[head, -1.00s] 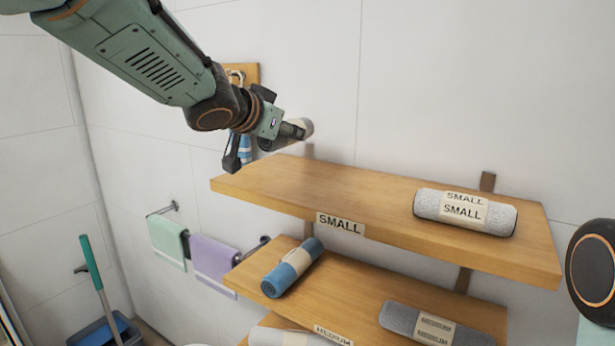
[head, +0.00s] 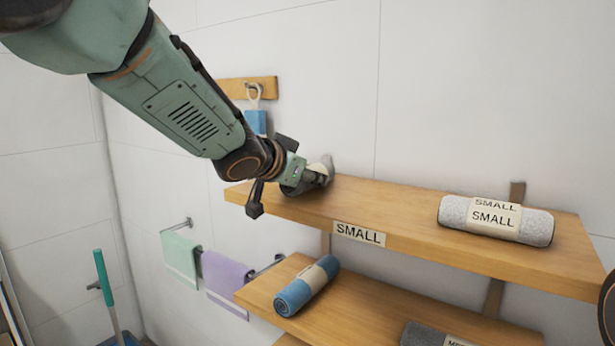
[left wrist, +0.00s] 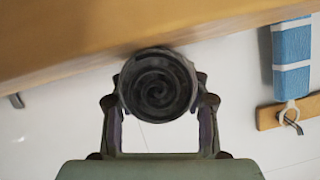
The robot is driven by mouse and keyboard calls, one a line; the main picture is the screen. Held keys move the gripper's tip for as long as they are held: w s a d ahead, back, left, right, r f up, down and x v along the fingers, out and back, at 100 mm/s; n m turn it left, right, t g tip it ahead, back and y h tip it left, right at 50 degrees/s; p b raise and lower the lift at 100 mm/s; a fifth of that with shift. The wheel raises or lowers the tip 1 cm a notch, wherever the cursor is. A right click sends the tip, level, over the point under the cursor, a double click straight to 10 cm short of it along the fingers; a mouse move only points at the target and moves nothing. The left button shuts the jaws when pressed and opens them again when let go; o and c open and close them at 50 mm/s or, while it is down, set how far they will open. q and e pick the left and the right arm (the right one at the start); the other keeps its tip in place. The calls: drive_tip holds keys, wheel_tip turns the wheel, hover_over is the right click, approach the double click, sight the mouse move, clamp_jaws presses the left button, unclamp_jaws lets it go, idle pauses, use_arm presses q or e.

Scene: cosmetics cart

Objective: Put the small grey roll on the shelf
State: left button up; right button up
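The small grey roll (left wrist: 158,85) shows its dark spiral end between the fingers in the left wrist view. In the head view the roll (head: 327,164) is partly hidden by my left gripper (head: 306,180), which is shut on it. Gripper and roll are at the left end of the top shelf (head: 390,209), which bears a "SMALL" label. The roll is close to the board; I cannot tell whether it touches. My right gripper is out of view.
A light grey roll (head: 495,219) labelled "SMALL" lies at the right of the top shelf. The board between is clear. A blue roll (head: 307,286) lies on the shelf below. A blue cloth (head: 255,122) hangs on a wall hook behind my gripper.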

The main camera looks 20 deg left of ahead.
use_arm(q)
drive_tip(key=o, duration=0.3)
drive_tip(key=shift+s+a+r, duration=0.15)
drive_tip(key=shift+s+r, duration=0.05)
drive_tip(key=shift+s, duration=0.15)
drive_tip(key=shift+s+r, duration=0.15)
drive_tip(key=shift+s, duration=0.15)
drive_tip(key=shift+w, duration=0.2)
drive_tip(key=shift+s+a, duration=0.1)
drive_tip(key=shift+s, duration=0.2)
drive_tip(key=v, duration=0.6)
drive_tip(key=shift+r, duration=0.1)
drive_tip(key=shift+p+v, duration=2.35)
drive_tip(key=shift+p, duration=1.05)
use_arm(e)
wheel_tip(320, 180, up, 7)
